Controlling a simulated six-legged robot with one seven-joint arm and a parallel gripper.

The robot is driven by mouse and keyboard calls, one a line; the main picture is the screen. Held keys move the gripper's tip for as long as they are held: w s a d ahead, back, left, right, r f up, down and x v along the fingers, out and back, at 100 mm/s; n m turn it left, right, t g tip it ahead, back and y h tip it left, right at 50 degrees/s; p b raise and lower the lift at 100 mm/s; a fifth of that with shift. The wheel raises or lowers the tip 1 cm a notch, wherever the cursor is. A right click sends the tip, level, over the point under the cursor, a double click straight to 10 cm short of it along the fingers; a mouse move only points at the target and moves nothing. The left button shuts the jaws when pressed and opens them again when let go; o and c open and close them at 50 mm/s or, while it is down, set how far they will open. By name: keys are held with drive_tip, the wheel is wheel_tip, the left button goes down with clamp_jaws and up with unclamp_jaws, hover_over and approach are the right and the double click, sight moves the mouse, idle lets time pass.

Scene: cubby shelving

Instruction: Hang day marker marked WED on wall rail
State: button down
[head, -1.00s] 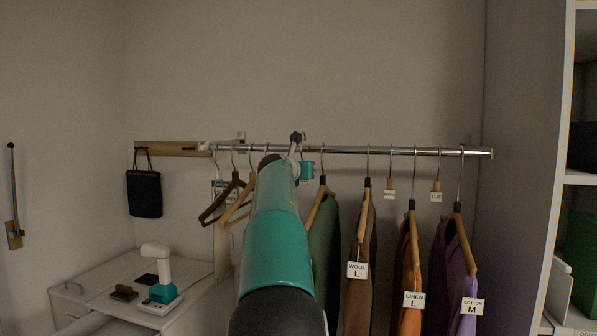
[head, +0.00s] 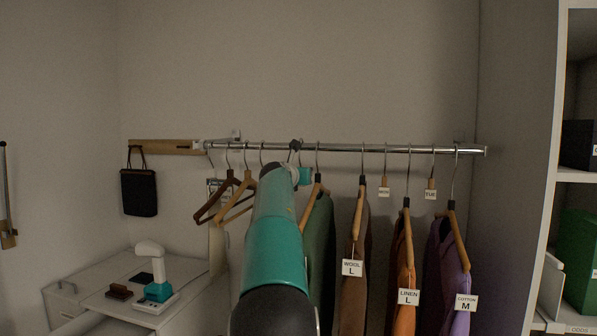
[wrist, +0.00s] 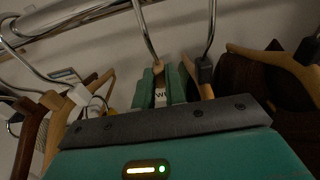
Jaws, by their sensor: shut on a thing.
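The wall rail (head: 350,149) is a chrome bar with hangers and tags on it; it also crosses the top left of the wrist view (wrist: 70,14). My gripper (wrist: 160,84) has its teal fingers shut on a small day marker (wrist: 160,98). Only a "W" of its print shows between the fingers. The marker's wire hook rises out of the top of the wrist view. In the head view my arm covers most of the gripper just below the rail, and whether the hook rests on the rail cannot be told. Markers MON (head: 384,187) and TUE (head: 431,189) hang to the right.
A green garment (head: 319,235) hangs close right of my arm, then WOOL, LINEN and COTTON garments. Bare wooden hangers (head: 232,195) hang to the left. A black bag (head: 139,192) hangs on a wooden wall board (head: 160,146). A low cabinet (head: 95,280) stands at lower left.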

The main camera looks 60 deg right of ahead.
drive_tip(key=c, duration=1.4)
unclamp_jaws()
drive_tip(key=shift+o, duration=0.2)
drive_tip(key=v, duration=1.3)
drive_tip(key=shift+a, duration=0.4)
drive_tip(key=shift+f, duration=0.1)
